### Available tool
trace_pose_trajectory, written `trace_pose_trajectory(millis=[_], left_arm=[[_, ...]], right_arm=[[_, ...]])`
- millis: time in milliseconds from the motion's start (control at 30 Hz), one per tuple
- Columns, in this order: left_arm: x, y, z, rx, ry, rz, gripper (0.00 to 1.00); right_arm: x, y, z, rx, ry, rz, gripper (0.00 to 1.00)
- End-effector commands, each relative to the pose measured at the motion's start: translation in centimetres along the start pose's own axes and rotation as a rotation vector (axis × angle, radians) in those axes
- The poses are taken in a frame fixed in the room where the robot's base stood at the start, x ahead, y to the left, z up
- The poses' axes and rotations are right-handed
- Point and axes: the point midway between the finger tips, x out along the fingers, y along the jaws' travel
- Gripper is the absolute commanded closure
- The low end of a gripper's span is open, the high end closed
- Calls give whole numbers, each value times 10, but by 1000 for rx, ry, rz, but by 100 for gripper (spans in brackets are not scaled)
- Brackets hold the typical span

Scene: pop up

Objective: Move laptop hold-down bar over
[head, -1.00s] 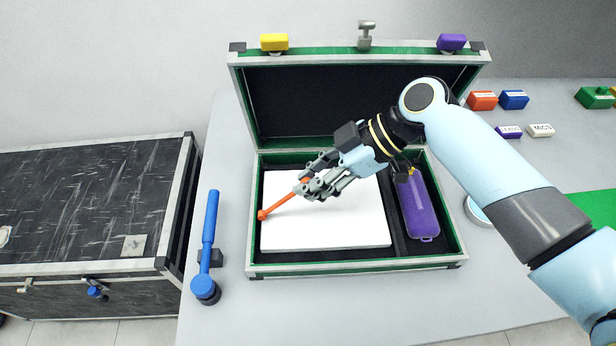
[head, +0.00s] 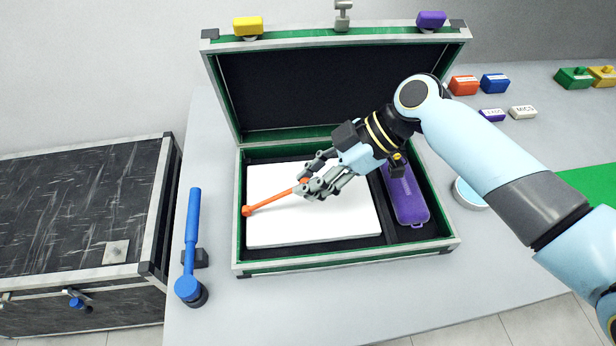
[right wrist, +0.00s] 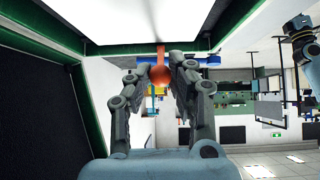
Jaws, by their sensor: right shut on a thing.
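An orange hold-down bar (head: 272,202) with a round knob at its left end lies slanted over a white laptop (head: 330,225) in the open green-edged case (head: 350,262). My right gripper (head: 312,188) is shut on the bar's right end, above the laptop's middle. In the right wrist view the bar's orange round end (right wrist: 160,75) sits between the two fingers, with the white laptop surface (right wrist: 130,20) beyond. The fingers hide part of that end in the head view. My left gripper is not in view.
A purple pouch (head: 405,200) lies in the case's right compartment. The raised lid (head: 330,90) stands behind. A blue-handled lever (head: 192,235) is left of the case. Labelled blocks (head: 463,85) and a round tin (head: 470,194) are to the right; a dark trunk (head: 75,210) is at far left.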

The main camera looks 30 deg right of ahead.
Motion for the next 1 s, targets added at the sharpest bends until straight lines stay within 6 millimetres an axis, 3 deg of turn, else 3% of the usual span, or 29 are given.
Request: trace_pose_trajectory(millis=[367, 767, 1000], left_arm=[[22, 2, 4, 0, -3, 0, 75], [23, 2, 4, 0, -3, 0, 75], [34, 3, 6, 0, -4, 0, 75]], right_arm=[[10, -1, 29, 2, -5, -2, 99], [10, -1, 31, 1, -5, -2, 100], [18, -1, 41, 2, -5, -2, 99]])
